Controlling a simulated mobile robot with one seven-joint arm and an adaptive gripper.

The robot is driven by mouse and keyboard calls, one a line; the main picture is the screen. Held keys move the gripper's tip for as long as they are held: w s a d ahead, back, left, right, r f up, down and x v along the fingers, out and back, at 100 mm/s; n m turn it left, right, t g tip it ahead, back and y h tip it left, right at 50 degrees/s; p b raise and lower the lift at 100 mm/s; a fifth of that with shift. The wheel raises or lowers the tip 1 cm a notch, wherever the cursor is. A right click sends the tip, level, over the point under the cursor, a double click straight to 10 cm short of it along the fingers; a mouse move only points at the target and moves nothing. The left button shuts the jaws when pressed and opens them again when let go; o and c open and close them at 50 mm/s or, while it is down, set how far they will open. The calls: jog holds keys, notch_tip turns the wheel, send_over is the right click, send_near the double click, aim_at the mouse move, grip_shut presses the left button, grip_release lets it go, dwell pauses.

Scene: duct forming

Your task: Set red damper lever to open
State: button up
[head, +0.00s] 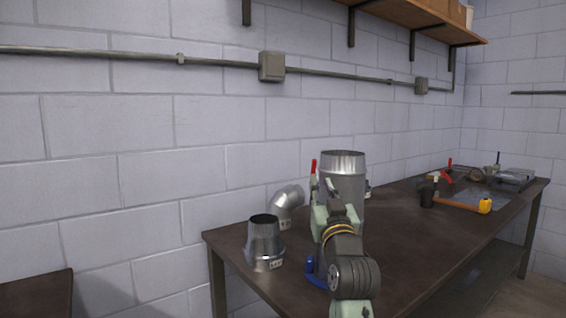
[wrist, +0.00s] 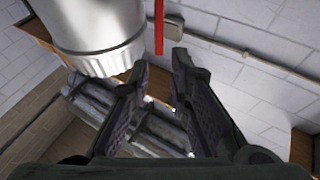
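The red damper lever (head: 314,167) stands upright beside the left side of a large upright metal duct (head: 343,162) on the workbench. In the wrist view the lever (wrist: 159,27) is a narrow red strip, with the duct (wrist: 88,28) to its left. My gripper (wrist: 160,64) is open, and the lever lines up with the gap between its fingertips. I cannot tell whether the lever's end is inside the gap or just beyond it.
A tapered metal duct piece (head: 264,243) and a metal elbow (head: 286,206) stand at the bench's left end. A blue object (head: 316,273) shows beside my arm. A yellow-ended tool (head: 484,205) and other tools lie farther right. The bench (head: 420,243) is clear right of my arm.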

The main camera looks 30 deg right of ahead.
aim_at(315, 165)
jog(key=p+x, duration=0.3)
jog(key=x, duration=0.6)
jog(key=shift+w+d+r+p, duration=0.1)
jog(key=shift+w+r+p, duration=0.1)
jog(key=shift+p, duration=0.2)
jog(key=shift+w+d+r, duration=0.1)
jog(key=shift+w+d, duration=0.15)
jog(key=shift+w, duration=0.1)
jog(key=shift+c, duration=0.5)
grip_shut()
